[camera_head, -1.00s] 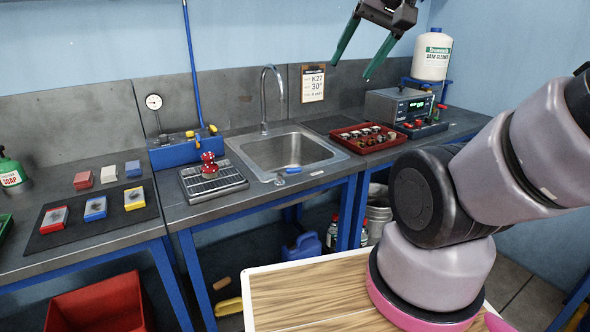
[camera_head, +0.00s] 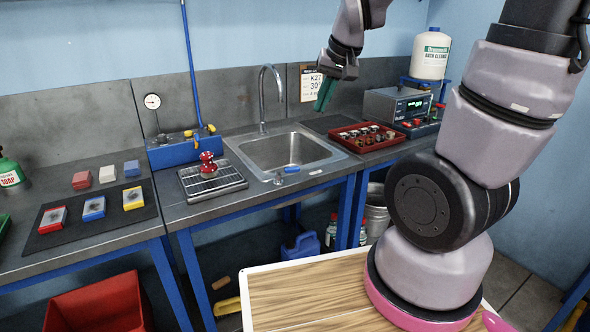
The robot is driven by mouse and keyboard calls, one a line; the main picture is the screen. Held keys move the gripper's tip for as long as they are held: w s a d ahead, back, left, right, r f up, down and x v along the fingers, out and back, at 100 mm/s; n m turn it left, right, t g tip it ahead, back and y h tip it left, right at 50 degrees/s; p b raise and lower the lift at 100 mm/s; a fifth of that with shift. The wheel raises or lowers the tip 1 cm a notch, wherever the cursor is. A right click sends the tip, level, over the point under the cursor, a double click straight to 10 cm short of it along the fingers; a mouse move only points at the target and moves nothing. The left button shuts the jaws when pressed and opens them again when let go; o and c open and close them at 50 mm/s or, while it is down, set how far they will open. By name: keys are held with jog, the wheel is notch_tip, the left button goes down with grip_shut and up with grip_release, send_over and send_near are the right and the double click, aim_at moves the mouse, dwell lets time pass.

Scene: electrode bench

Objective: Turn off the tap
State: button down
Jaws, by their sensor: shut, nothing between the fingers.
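The tap (camera_head: 262,98) is a curved grey metal spout rising behind the sink (camera_head: 290,150). A small fitting with a blue lever (camera_head: 286,171) sits at the sink's front edge; I cannot tell whether it is the tap's handle or whether water runs. My gripper (camera_head: 322,100) is above the right back of the sink, to the right of the spout and apart from it. Its green fingers point down and are shut with nothing between them.
A red tray (camera_head: 347,143) of small parts is right of the sink, before a grey meter box (camera_head: 375,104). A red-knobbed object (camera_head: 208,165) stands on a rack (camera_head: 190,186) to the left. A blue block with yellow valves (camera_head: 170,152) and a white jug (camera_head: 431,55) are also near.

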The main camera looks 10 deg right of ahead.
aim_at(295, 168)
jog(key=w+a+f+n, duration=0.1)
jog(key=w+f, duration=0.3)
jog(key=f, duration=0.4)
jog(key=w+a+f+h, duration=0.1)
jog(key=w+f, duration=0.3)
jog(key=f, duration=0.4)
jog(key=w+a+f+n+g, duration=0.1)
jog(key=w+f, duration=0.3)
jog(key=f, duration=0.5)
jog(key=shift+w+a+n+h, duration=0.1)
jog(key=shift+w+n+h, duration=0.2)
jog(key=shift+h, duration=0.1)
jog(key=shift+w, duration=0.5)
